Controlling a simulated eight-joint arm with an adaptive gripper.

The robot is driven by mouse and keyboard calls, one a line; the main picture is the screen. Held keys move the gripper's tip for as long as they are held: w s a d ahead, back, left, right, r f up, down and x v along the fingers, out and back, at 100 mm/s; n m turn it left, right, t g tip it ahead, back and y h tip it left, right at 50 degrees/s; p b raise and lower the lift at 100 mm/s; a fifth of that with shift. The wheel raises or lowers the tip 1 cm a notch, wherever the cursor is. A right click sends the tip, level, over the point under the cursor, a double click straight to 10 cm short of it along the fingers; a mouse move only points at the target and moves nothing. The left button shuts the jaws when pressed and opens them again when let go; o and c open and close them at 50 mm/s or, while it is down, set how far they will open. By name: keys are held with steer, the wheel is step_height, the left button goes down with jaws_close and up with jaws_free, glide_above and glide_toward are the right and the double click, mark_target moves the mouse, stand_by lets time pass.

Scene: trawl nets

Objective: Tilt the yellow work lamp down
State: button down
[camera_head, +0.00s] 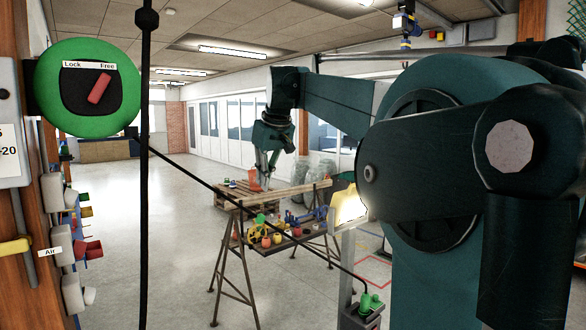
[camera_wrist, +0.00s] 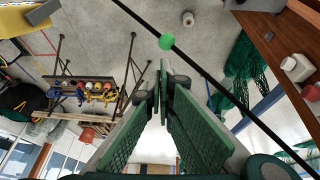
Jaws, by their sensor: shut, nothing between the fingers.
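The yellow work lamp (camera_head: 345,207) is right of centre in the head view, on top of a grey post (camera_head: 347,262). Its bright lit face shows, and part of it is hidden behind my arm. My gripper (camera_head: 265,182) hangs fingers down to the left of the lamp, clearly apart from it in the picture. In the wrist view my gripper's fingers (camera_wrist: 160,75) come together at the tips with nothing between them. A yellow shape (camera_wrist: 22,18) is cut off at the wrist view's top left corner; I cannot tell whether it is the lamp.
A trestle bench (camera_head: 300,238) with coloured floats and tools stands below my gripper. A dark cable (camera_head: 250,216) runs diagonally to a green-topped box (camera_head: 370,302). A green Lock/Free dial (camera_head: 88,88) is at left. The floor on the left is clear.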

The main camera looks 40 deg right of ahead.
steer(key=w+d+r+p, duration=0.1)
steer(key=d+r+p, duration=0.15)
steer(key=d, duration=0.65)
steer(key=w+d+r+p, duration=0.15)
steer(key=d+r, duration=0.25)
steer(key=d, duration=0.4)
steer(key=w+d+r+p, duration=0.1)
steer(key=w+d+r, duration=0.15)
steer(key=d, duration=0.65)
steer(key=s+d+p, duration=0.2)
steer(key=s+d, duration=0.2)
steer(key=d, duration=0.6)
steer(key=s+d+g+y+p, duration=0.1)
steer(key=s+d+p, duration=0.2)
steer(key=d, duration=0.8)
steer(key=shift+s+d, duration=0.2)
steer(key=shift+s, duration=0.7)
steer(key=shift+f, duration=0.15)
